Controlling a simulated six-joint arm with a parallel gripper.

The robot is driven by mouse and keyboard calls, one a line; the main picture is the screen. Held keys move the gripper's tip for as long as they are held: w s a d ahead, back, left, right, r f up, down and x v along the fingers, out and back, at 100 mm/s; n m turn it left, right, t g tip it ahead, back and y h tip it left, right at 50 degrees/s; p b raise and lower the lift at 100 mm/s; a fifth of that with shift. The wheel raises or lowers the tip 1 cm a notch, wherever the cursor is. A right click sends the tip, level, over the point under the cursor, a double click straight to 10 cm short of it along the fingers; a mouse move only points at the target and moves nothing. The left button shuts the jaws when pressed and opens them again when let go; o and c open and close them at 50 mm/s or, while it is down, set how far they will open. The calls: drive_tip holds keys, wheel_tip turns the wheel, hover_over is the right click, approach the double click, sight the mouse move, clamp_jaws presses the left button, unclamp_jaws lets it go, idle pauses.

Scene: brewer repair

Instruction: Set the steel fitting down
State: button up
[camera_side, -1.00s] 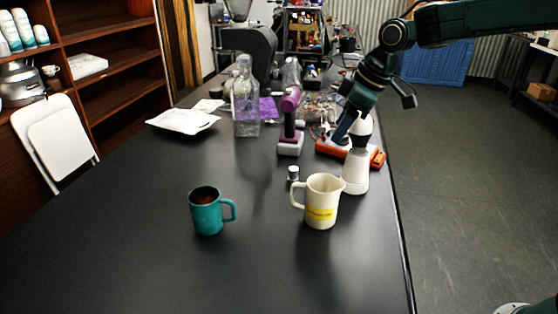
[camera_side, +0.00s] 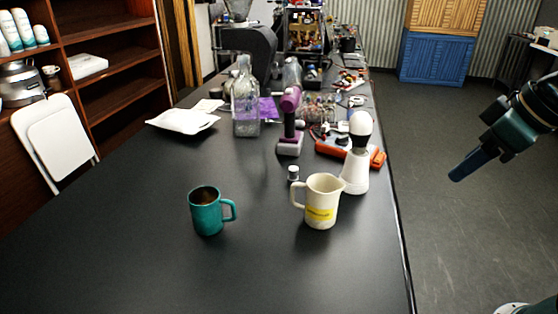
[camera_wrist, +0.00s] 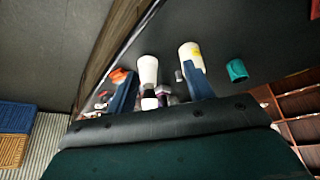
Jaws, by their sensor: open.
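The steel fitting (camera_side: 293,174) appears as a small silver-and-dark cylinder standing on the black table, just behind and left of the cream pitcher. In the wrist view a small grey piece beside the pitcher looks like the same fitting (camera_wrist: 178,75). My gripper (camera_side: 457,176) is out past the table's right edge, over the floor, well away from the fitting. In the wrist view my gripper (camera_wrist: 163,88) has its two blue fingers spread apart, with nothing held between them.
The cream pitcher (camera_side: 322,207), a teal mug (camera_side: 207,214) and a white round-topped device (camera_side: 355,174) stand nearby. Behind are a purple-headed tool (camera_side: 290,120), an orange power strip (camera_side: 333,148) and glass bottles (camera_side: 246,100). The table's front left is clear.

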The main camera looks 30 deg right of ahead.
drive_tip(key=shift+m, duration=0.7)
drive_tip(key=shift+s+d+f, duration=0.15)
drive_tip(key=shift+s+f, duration=0.2)
drive_tip(key=shift+s, duration=0.45)
drive_tip(key=shift+s+d+f, duration=0.1)
drive_tip(key=shift+s+f, duration=0.3)
drive_tip(key=shift+s, duration=0.45)
drive_tip(key=shift+s+d+f, duration=0.15)
drive_tip(key=shift+s+f, duration=0.2)
drive_tip(key=shift+s, duration=0.45)
